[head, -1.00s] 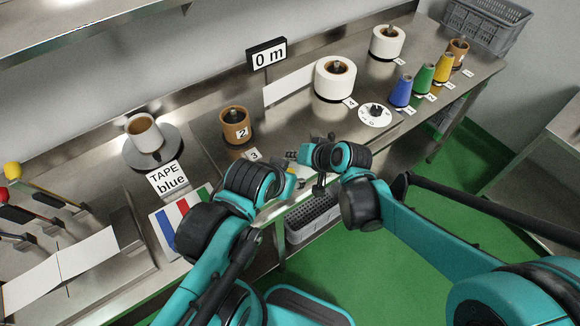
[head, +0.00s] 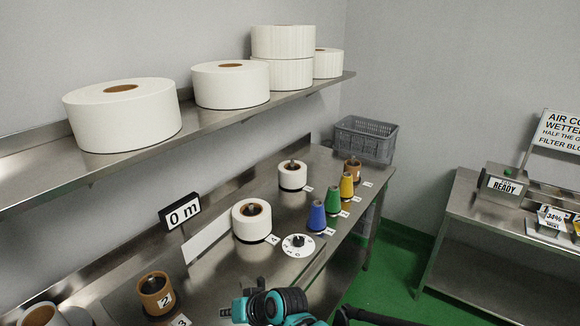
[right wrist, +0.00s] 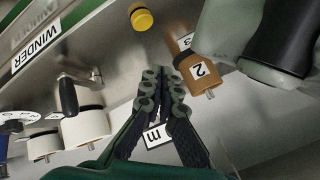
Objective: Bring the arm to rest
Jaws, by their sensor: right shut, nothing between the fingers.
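My right gripper (head: 238,311) is at the bottom edge of the head view, over the front of the steel bench (head: 221,279). In the right wrist view, my right gripper (right wrist: 163,80) has its two dark fingers together, with nothing held between them. A white sign with "m" (right wrist: 158,137) shows behind the fingers. A brown spool marked 2 (right wrist: 193,72) is to their right in that view, apart from them. My left gripper is not in the head view. A large rounded shape at the top right of the wrist view is too close to identify.
A shelf (head: 219,117) with large rolls hangs above. Green floor (head: 395,270) is clear at right.

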